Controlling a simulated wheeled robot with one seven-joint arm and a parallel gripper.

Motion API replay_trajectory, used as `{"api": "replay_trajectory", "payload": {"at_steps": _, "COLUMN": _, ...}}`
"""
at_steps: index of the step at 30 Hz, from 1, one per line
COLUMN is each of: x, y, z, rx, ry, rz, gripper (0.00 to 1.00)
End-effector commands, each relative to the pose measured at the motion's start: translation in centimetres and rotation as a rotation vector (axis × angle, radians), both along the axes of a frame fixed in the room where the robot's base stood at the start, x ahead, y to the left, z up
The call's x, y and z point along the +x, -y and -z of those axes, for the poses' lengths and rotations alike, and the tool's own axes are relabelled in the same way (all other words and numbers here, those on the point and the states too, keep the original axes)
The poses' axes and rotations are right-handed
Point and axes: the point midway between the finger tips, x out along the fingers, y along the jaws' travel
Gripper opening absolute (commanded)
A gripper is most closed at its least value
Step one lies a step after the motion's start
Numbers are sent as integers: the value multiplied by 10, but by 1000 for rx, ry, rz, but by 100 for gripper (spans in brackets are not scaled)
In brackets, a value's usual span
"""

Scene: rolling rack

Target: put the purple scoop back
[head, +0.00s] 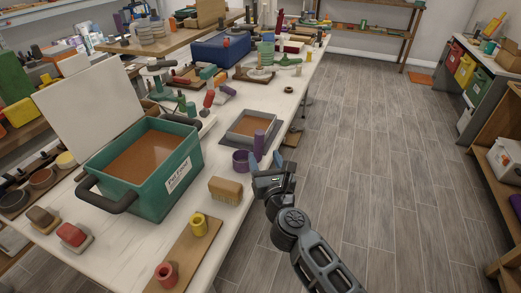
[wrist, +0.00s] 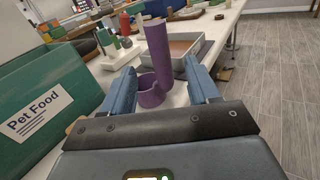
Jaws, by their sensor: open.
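The purple scoop (head: 241,161) stands on the white table near its right edge, with its round cup low and its thick handle (head: 259,146) upright. In the wrist view the scoop (wrist: 157,48) shows ahead, between my fingers in the picture. My gripper (head: 266,162) is open and empty at the table edge, just in front of the scoop; I cannot tell if a finger touches it. The teal Pet Food bin (head: 176,188) stands to the left with its white lid up and brown contents inside. Its labelled side (wrist: 40,118) fills the left of the wrist view.
A grey tray (head: 234,137) with brown contents sits just behind the scoop. A wooden brush (head: 225,190) and a board with a yellow cup (head: 199,224) and a red cup (head: 166,273) are nearer. The floor (head: 370,170) to the right is clear.

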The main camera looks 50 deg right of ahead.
Motion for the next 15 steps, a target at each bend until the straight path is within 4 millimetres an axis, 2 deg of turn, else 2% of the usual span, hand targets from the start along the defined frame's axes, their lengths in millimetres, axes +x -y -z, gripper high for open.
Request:
{"api": "replay_trajectory", "payload": {"at_steps": 6, "x": -19, "y": -15, "z": 1, "rx": 1, "ry": 0, "rz": -1, "gripper": 60}}
{"api": "replay_trajectory", "payload": {"at_steps": 15, "x": -24, "y": -18, "z": 0, "rx": -7, "ry": -5, "rz": -2, "gripper": 60}}
